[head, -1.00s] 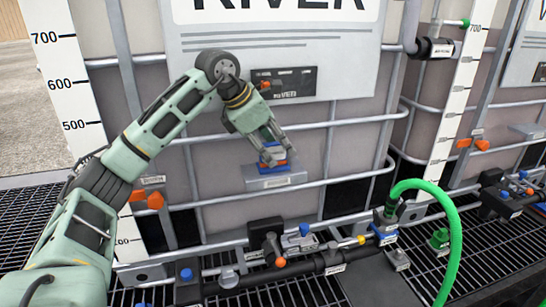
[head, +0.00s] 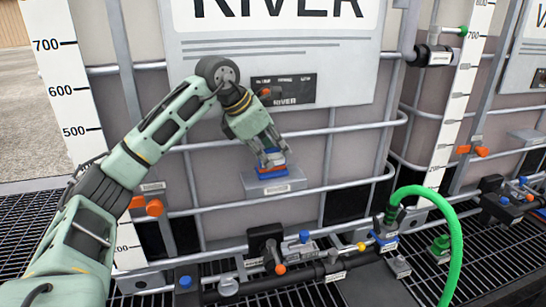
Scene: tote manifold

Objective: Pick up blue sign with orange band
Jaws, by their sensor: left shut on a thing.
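The blue sign with an orange band (head: 271,172) sits at a small grey labelled holder (head: 274,186) on the front of the caged tote. My left gripper (head: 272,158) comes down on it from above and is shut on it. The fingers cover the sign's upper part. The sign appears to be still at the holder; I cannot tell whether it is clear of it. My right gripper is not in view.
A black panel (head: 286,93) is on the tote above the gripper. Cage bars (head: 330,130) run close by. Below are a black valve manifold (head: 330,262) and a green hose (head: 455,245). White level scales (head: 68,90) stand at the sides.

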